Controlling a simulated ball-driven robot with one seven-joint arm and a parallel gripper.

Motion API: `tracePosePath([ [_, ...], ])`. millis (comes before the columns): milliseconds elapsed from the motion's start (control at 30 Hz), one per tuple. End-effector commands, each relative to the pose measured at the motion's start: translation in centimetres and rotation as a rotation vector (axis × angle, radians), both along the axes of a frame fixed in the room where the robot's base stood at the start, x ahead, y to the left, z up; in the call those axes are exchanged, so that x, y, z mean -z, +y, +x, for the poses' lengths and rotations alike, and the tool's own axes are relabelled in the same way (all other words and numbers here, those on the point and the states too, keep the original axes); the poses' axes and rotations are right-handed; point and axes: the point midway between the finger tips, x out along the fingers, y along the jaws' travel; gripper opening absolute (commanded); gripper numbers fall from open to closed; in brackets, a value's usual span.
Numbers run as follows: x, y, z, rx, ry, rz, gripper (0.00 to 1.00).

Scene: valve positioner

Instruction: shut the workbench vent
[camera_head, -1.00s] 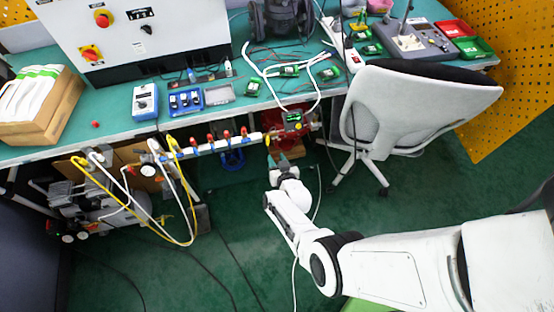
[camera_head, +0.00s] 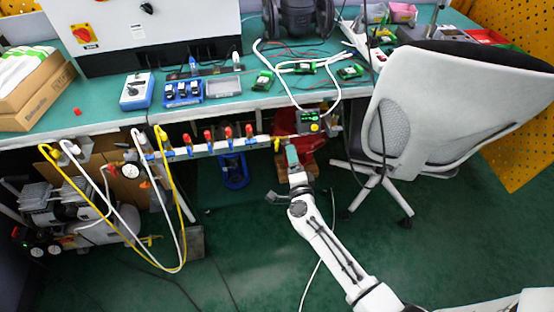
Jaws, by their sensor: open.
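A white air manifold (camera_head: 215,148) runs along the workbench's front edge, with several red-topped valves on it. A small yellow part (camera_head: 277,143) is at its right end. I cannot tell for sure which part is the vent. A dark positioner box (camera_head: 309,121) with a green display and a yellow round part sits just right of that end. My gripper (camera_head: 291,158) is open, just below the manifold's right end and the positioner, with teal finger pads pointing up. It appears empty. Whether it touches anything is too small to tell.
A grey office chair (camera_head: 440,105) stands close on the right. Yellow and white hoses (camera_head: 150,215) hang at the left near a compressor (camera_head: 60,205). A red object (camera_head: 310,150) is behind my gripper under the bench. Cables cross the green floor, which is otherwise clear in front.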

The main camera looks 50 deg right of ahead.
Motion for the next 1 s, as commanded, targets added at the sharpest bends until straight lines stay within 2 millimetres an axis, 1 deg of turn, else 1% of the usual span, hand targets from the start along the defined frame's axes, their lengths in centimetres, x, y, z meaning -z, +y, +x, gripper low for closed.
tracePosePath([
  [33,1.4,0.9,-0.1,-0.007,-0.045,0.057,0.79],
  [100,1.7,2.1,-0.1,-0.017,-0.095,0.13,0.79],
  [200,1.8,3.4,-0.1,-0.028,-0.139,0.199,0.79],
  [333,1.6,3.8,0.2,-0.033,-0.161,0.233,0.79],
  [467,1.5,3.1,1.4,-0.033,-0.162,0.233,0.79],
  [800,1.7,-0.4,6.4,-0.032,-0.16,0.231,0.79],
  [1000,1.7,-1.7,8.3,-0.032,-0.159,0.231,0.79],
])
